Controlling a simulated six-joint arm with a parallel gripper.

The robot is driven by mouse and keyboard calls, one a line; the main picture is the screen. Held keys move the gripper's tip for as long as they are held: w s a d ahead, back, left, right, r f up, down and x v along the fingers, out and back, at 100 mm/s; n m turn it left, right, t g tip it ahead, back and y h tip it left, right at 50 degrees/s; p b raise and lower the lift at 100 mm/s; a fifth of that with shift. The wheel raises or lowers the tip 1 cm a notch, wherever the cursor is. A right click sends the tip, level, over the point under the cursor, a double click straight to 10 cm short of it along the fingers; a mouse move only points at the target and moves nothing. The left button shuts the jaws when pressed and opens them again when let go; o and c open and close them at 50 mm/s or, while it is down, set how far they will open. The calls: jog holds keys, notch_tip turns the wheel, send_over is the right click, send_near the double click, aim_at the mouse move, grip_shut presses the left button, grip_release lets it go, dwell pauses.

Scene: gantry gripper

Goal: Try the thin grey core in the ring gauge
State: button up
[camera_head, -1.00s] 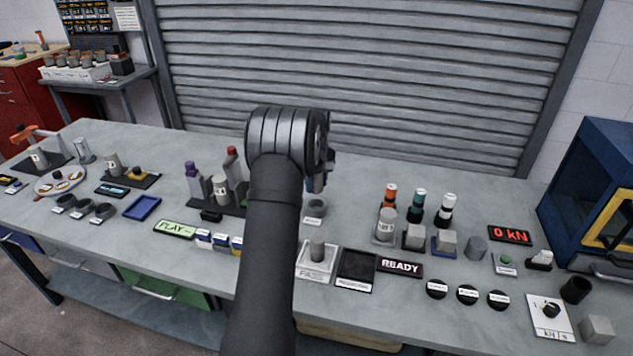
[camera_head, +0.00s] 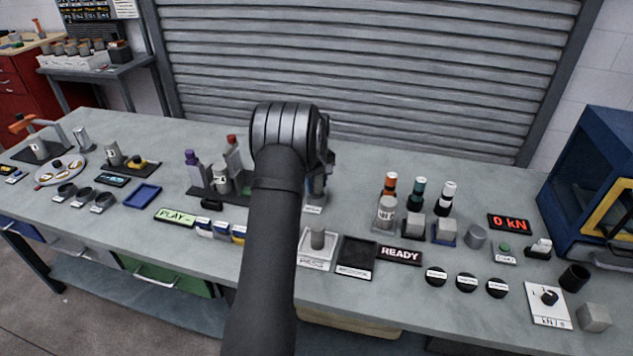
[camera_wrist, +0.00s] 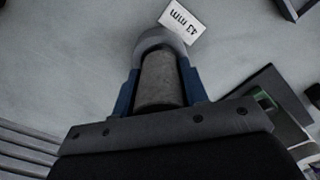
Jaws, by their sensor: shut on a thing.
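My gripper (camera_wrist: 160,90) is shut on a thin grey core (camera_wrist: 159,75), with a blue finger on each side of it in the wrist view. The grey ring gauge (camera_wrist: 157,37) shows as a curved rim just past the core's far end, beside a white "43 mm" label (camera_wrist: 182,23). The core lines up with the ring, but I cannot tell whether its end is inside the ring or just above it. In the head view my gripper (camera_head: 317,186) is low over the bench behind my arm and hides the ring and core; the label (camera_head: 313,210) shows below it.
A white tray (camera_head: 306,263) with a grey core (camera_head: 318,238) stands in front, beside a black tray (camera_head: 356,258) and a READY sign (camera_head: 400,256). Bottles and grey samples stand to the right. A holder with bottles (camera_head: 215,188) stands left. My arm hides the bench middle.

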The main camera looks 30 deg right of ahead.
jog(key=shift+f, duration=0.6)
dwell(0.7)
jog(key=o, duration=1.2)
notch_tip(320, 180, up, 17)
jog(key=shift+r, duration=0.2)
notch_tip(320, 180, down, 18)
jog(key=shift+r, duration=0.25)
jog(key=shift+r, duration=0.1)
dwell(0.5)
